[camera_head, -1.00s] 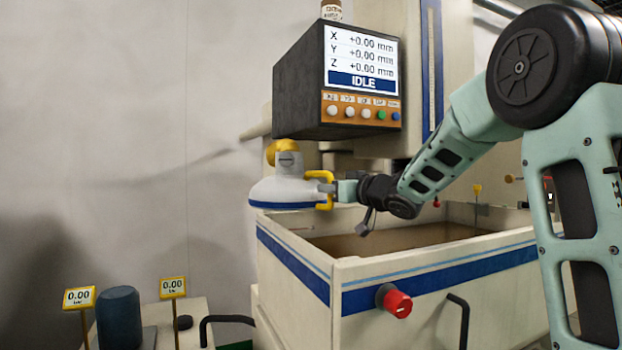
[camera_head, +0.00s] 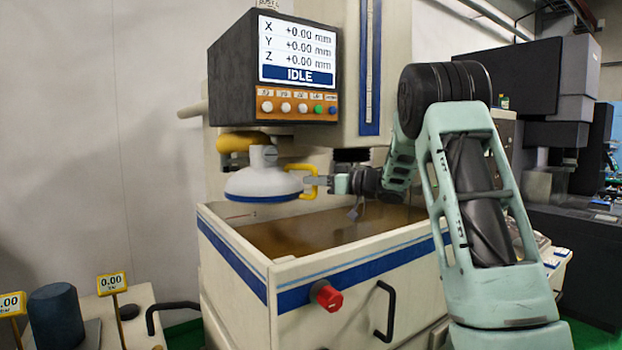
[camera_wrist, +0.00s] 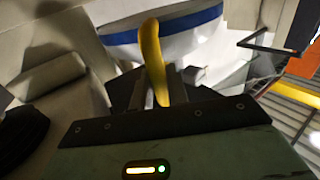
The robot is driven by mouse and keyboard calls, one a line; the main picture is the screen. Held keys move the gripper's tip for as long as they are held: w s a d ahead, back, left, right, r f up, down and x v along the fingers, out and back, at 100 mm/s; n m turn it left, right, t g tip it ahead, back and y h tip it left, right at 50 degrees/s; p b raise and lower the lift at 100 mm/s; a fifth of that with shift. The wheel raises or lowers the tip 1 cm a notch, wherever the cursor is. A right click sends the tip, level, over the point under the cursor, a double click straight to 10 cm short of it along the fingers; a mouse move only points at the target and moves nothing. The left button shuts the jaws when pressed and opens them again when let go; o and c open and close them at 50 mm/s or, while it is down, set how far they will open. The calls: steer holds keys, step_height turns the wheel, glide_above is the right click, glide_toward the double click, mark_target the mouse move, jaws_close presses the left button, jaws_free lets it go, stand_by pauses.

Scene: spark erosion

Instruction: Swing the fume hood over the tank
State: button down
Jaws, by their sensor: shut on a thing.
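The fume hood (camera_head: 263,181) is a white dome with a blue rim band, hanging from a yellow arm joint (camera_head: 243,142). It is over the left part of the open tank (camera_head: 235,269), above its rim. My gripper (camera_head: 318,186) is shut on the yellow handle (camera_head: 304,168) at the hood's right side. In the wrist view the yellow handle (camera_wrist: 151,60) stands between the fingers (camera_wrist: 158,92), with the hood's blue and white rim (camera_wrist: 175,32) behind it. The tank holds brownish liquid.
A control box (camera_head: 275,70) reading IDLE hangs above the hood. A red knob (camera_head: 326,295) and black handle (camera_head: 384,310) are on the tank front. A side bench with a dark cylinder (camera_head: 65,316) stands at left. Dark machinery (camera_head: 560,110) is at right.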

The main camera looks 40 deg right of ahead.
steer(key=shift+w+r, duration=0.1)
steer(key=shift+r, duration=0.15)
steer(key=c, duration=1.5)
jaws_free()
steer(key=shift+o, duration=0.2)
steer(key=shift+a+f, duration=0.1)
steer(key=shift+f, duration=0.1)
steer(key=shift+s+d+b, duration=0.25)
steer(key=shift+s+b, duration=0.05)
steer(key=shift+s, duration=0.05)
steer(key=b+v, duration=0.6)
steer(key=v, duration=1)
steer(key=shift+s+b, duration=0.35)
steer(key=shift+b, duration=0.05)
